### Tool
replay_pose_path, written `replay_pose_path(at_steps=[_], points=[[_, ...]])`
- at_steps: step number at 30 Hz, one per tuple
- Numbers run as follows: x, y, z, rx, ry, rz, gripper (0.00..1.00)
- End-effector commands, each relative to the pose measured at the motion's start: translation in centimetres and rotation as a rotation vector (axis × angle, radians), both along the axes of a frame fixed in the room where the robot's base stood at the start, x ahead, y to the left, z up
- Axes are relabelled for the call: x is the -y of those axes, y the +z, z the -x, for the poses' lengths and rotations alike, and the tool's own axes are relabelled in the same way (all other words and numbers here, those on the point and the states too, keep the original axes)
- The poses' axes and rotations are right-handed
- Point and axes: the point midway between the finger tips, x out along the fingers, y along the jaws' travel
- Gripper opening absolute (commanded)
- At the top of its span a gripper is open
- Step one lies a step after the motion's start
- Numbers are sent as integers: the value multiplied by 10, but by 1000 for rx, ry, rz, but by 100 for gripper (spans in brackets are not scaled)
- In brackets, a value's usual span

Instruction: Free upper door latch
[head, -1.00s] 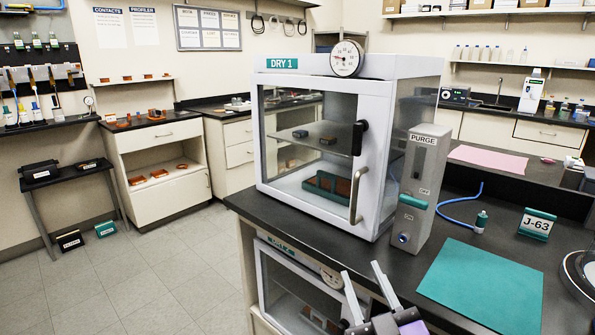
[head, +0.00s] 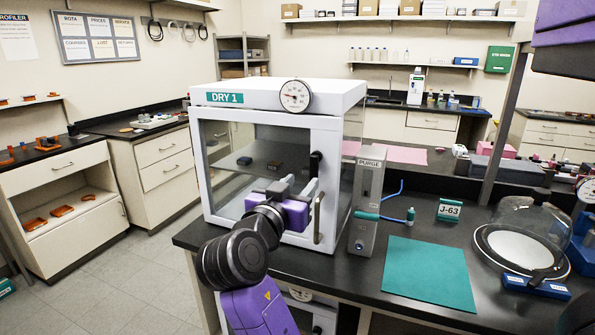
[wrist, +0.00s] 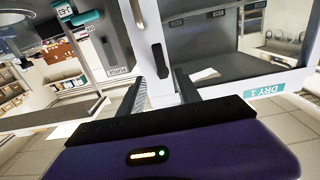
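The DRY 1 cabinet (head: 285,93) stands on the black bench with its white-framed glass door closed. The upper door latch (head: 315,163) is a black piece on the door's right frame, above the metal door handle (head: 319,216). My gripper (head: 301,182) is in front of the door, just below and left of the latch in the head view. In the wrist view my gripper (wrist: 160,78) is open, with its two dark fingers apart. The black latch (wrist: 158,55) shows ahead, in line with the gap between them. I see no contact with it.
The grey PURGE box (head: 367,205) stands right beside the cabinet, with a teal lever at its front. A teal mat (head: 430,273), a J-63 sign (head: 449,211) and a domed round instrument (head: 520,245) are further right. Floor at left is clear.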

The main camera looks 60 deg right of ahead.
Motion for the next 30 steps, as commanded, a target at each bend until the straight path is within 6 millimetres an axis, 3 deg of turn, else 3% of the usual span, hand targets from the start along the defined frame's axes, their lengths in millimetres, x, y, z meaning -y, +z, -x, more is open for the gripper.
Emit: replay_pose_path(at_steps=[15, 27, 30], points=[[67, 1, -6, 2, 2, 1, 40], [76, 0, -7, 3, 5, 1, 40], [76, 0, -7, 3, 5, 1, 22]])
